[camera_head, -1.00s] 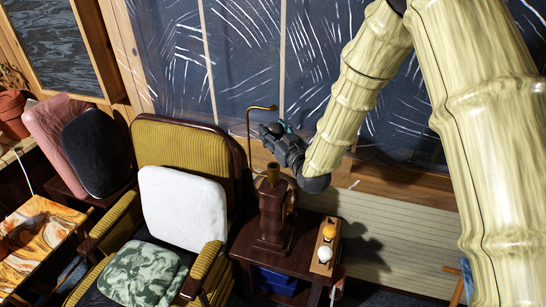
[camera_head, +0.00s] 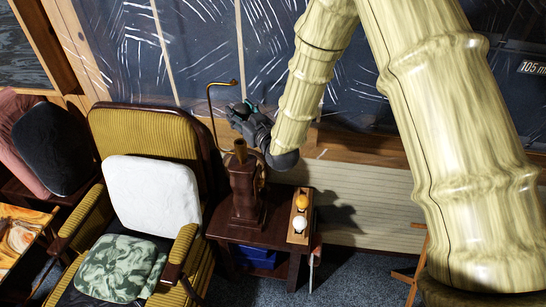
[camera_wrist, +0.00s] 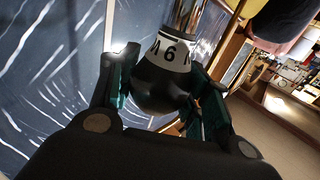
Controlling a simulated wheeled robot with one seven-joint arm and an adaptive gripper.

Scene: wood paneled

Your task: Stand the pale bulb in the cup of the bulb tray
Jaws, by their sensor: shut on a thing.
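The bulb tray (camera_head: 297,240) is a small wooden block on the dark side table. A white, pale bulb (camera_head: 299,224) and an orange bulb (camera_head: 302,202) sit on it; the tray's cups are too small to make out. My gripper (camera_head: 240,110) is above the brown wooden stand, beside the brass hook, up and left of the tray. In the wrist view it is shut on a dark bulb-shaped thing (camera_wrist: 165,85) with a white band marked 6 and a shiny metal end (camera_wrist: 188,18). My gripper is apart from the pale bulb.
The brown wooden stand (camera_head: 245,195) and curved brass hook (camera_head: 210,105) rise beside the tray on the side table (camera_head: 262,234). An armchair (camera_head: 150,135) with cushions stands to the left.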

